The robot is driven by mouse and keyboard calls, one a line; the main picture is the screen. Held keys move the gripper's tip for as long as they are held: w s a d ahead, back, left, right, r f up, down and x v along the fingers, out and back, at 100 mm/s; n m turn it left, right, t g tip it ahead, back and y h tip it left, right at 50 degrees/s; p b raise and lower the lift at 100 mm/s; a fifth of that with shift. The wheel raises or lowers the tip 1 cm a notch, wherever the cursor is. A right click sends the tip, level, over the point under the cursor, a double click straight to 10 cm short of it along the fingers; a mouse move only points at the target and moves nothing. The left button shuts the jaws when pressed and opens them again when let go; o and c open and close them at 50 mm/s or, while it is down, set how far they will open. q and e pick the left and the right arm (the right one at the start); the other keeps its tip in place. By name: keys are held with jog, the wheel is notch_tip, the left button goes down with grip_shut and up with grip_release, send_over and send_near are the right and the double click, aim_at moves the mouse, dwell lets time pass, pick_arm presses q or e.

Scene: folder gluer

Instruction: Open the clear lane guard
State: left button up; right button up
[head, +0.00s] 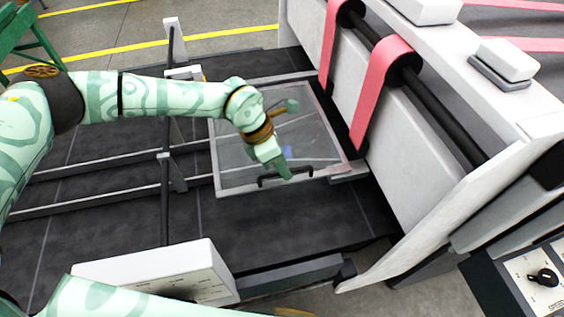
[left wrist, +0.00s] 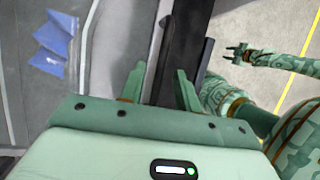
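The clear lane guard (head: 240,150) is a see-through panel in a pale frame, lying flat over the dark lane in the head view. Its black handle (head: 264,182) is on the near edge. My left gripper (head: 287,174) is at this handle, pointing down. In the left wrist view its two fingers (left wrist: 158,80) stand apart, with a dark bar, apparently the handle (left wrist: 200,65), running between and beyond them. I cannot tell whether they touch it. My right gripper (left wrist: 236,54) shows in the left wrist view, away from the guard, its fingers apart and empty.
A blue piece (left wrist: 55,42) shows beside the gripper in the left wrist view. Red belts (head: 385,72) and a pale machine wall (head: 420,130) stand right of the guard. A white box (head: 160,272) is at the front. Dark rails and posts cross the lane at left.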

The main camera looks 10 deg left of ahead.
pick_arm(q)
grip_shut()
jog(key=w+a+r, duration=0.1)
jog(key=w+r, duration=0.2)
jog(key=r, duration=0.4)
jog(key=w+a+r+g, duration=0.1)
jog(key=w+a+r, duration=0.1)
jog(key=r, duration=0.4)
jog(key=w+a+r+g+h, duration=0.1)
jog(key=w+r, duration=0.3)
jog(key=r, duration=0.3)
jog(key=shift+w+a+r+n, duration=0.15)
jog(key=shift+w+r+n, duration=0.15)
jog(key=shift+w, duration=0.1)
